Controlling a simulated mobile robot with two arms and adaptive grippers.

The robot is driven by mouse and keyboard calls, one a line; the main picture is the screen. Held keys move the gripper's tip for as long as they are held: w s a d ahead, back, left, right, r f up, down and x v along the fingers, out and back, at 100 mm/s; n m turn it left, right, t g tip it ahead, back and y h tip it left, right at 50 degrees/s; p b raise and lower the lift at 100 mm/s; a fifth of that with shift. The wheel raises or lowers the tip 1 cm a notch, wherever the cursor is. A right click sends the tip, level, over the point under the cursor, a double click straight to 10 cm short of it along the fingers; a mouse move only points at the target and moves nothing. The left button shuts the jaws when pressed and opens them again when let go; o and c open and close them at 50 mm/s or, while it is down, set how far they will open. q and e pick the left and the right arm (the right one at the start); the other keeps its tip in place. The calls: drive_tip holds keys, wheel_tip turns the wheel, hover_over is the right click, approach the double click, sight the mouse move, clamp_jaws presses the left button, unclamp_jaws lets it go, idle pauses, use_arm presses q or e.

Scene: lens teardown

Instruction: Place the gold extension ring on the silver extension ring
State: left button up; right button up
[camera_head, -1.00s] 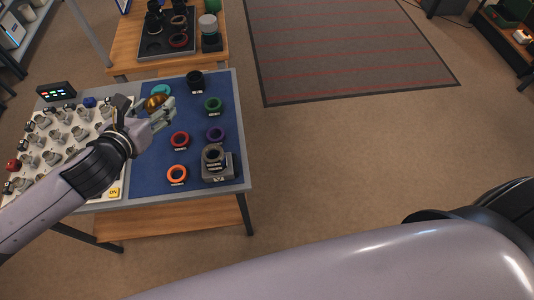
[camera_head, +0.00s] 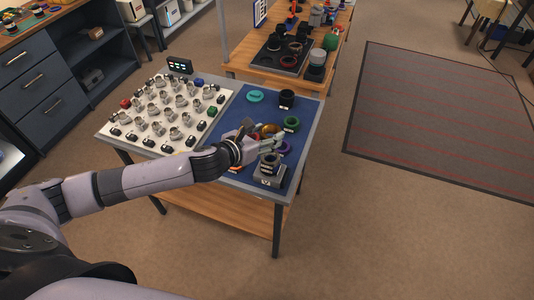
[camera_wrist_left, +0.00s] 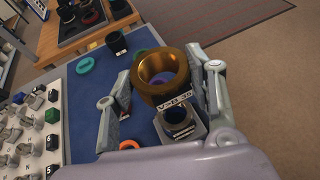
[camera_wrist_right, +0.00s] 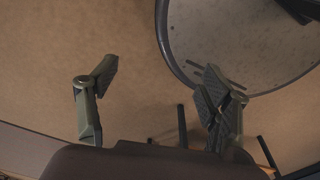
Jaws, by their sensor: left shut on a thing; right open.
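The gold extension ring (camera_wrist_left: 161,78) is held between the fingers of my left gripper (camera_wrist_left: 160,85), which is shut on it above the blue mat (camera_head: 232,108). In the head view the gold ring (camera_head: 268,129) is partly covered by the left gripper (camera_head: 268,138). A grey stand (camera_head: 270,180) with dark and grey rings stacked on it is close by, nearer the front edge. In the left wrist view this stack (camera_wrist_left: 178,116) shows just below the gold ring. Which of its rings is the silver one I cannot tell. My right gripper (camera_wrist_right: 160,80) is open and empty, over the floor.
Green (camera_head: 291,123), purple (camera_head: 284,147), teal (camera_head: 255,96) and black (camera_head: 287,97) rings lie on the mat around the left gripper. A white board (camera_head: 165,112) with several metal parts fills the table's left side. A second table with a dark tray (camera_head: 281,55) stands behind.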

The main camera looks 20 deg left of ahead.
sight(266, 161)
use_arm(q)
wheel_tip(266, 161, down, 3)
drive_tip(key=shift+d+f, duration=0.15)
drive_tip(key=shift+f, duration=0.3)
wheel_tip(266, 161, down, 4)
drive_tip(key=shift+f, duration=0.2)
use_arm(e)
drive_tip(key=shift+s+d+f, duration=0.2)
drive_tip(key=shift+s+d, duration=0.25)
drive_tip(key=shift+d, duration=0.35)
use_arm(q)
drive_tip(key=shift+f+b, duration=0.2)
drive_tip(key=shift+b, duration=0.15)
drive_tip(key=o, duration=1.2)
use_arm(e)
drive_tip(key=shift+a+f, duration=0.1)
drive_tip(key=shift+a, duration=0.2)
